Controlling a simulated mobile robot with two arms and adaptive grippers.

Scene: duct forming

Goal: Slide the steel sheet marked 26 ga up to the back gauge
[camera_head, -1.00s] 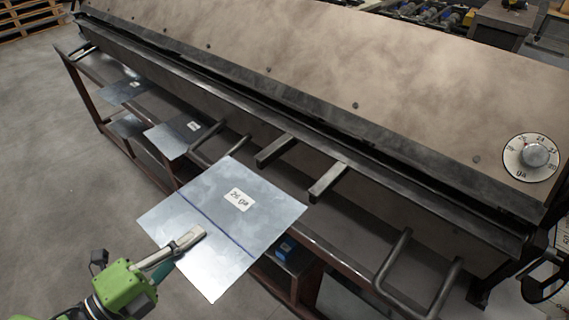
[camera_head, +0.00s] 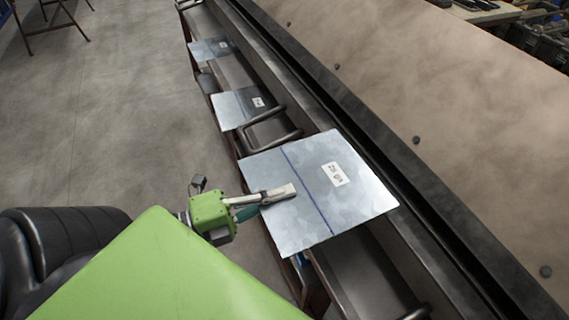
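The steel sheet marked 26 ga (camera_head: 350,205) is a flat grey square with a white label and a blue line across it. It lies in front of the machine's long dark jaw (camera_head: 400,180), overhanging the shelf. My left gripper (camera_head: 292,191) has a finger flat over the sheet's left part, with the sheet's edge between its fingers; it looks shut on the sheet. The lower finger is mostly hidden under the sheet. The back gauge cannot be made out. My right gripper is not in view.
Two other labelled sheets, a nearer one (camera_head: 232,108) and a farther one (camera_head: 207,49), lie on the shelf up the machine. A bent bar handle (camera_head: 272,140) stands close to the held sheet's upper corner. Open floor (camera_head: 110,120) lies to the left.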

